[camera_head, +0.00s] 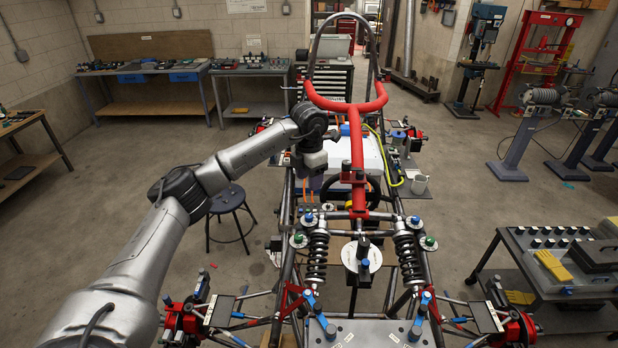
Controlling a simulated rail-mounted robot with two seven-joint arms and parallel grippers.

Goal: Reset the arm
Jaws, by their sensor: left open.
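My left arm comes in from the lower left and reaches up over the tube chassis (282,225). My left gripper (308,180) points down beside the red steering bar, above the left side of the chassis. It is small and dark here, and nothing shows held in it. A red bar with a curved top (357,150) stands along the middle of the chassis. Two coil springs (317,255) (409,258) stand at the front. My right gripper is not in view.
A round stool (228,198) stands left of the chassis. A cart (555,285) with yellow items is at the lower right. Workbenches (150,75) line the back wall. A red press (535,60) stands at the back right. Open floor lies on both sides.

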